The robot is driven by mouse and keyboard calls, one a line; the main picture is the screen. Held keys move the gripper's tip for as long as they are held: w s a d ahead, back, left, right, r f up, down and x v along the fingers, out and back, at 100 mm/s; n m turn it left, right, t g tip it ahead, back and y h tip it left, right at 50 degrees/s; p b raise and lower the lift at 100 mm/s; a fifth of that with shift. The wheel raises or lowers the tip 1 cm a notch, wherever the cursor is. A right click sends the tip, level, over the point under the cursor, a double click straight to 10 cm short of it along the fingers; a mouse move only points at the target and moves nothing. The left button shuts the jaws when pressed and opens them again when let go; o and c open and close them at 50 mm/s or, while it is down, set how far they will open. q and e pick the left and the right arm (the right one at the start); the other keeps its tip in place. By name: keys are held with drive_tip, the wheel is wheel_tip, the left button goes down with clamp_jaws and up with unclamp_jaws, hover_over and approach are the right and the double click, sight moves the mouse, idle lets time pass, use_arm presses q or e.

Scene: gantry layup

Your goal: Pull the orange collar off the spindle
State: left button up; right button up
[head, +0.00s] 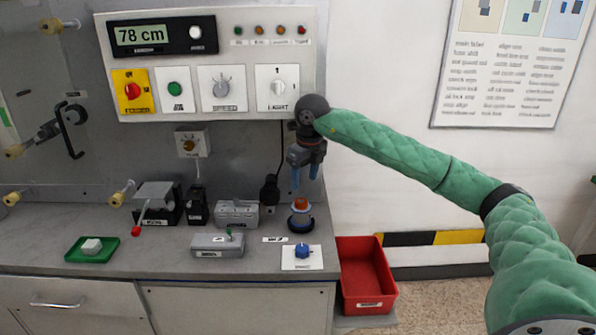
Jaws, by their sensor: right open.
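My left gripper is not in view.
A control panel (215,100) with a 78 cm display hangs behind. Grey boxes (238,213) and a blue knob (302,252) are close to the spindle. A green tray (75,254) holds a pale block (92,246). A red bin (378,287) stands right of the bench.

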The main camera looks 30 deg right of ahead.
sight(301, 202)
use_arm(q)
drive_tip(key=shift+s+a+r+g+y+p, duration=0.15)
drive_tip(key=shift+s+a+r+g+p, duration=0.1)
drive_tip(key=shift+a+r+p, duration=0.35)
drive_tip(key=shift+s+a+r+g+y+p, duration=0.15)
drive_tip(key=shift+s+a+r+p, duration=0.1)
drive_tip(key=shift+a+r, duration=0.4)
use_arm(e)
drive_tip(key=shift+w+a+f, duration=0.1)
drive_tip(key=shift+w+f, duration=0.1)
drive_tip(key=shift+f, duration=1.1)
drive_tip(key=shift+w+d+f, duration=0.1)
drive_tip(key=shift+w+f, duration=0.05)
drive_tip(key=shift+f, duration=1.1)
drive_tip(key=shift+w+a+f, duration=0.1)
drive_tip(key=shift+w+f, duration=0.1)
drive_tip(key=shift+f, duration=1.1)
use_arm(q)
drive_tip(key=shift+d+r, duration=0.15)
use_arm(e)
drive_tip(key=shift+c, duration=0.2)
drive_tip(key=c, duration=1.2)
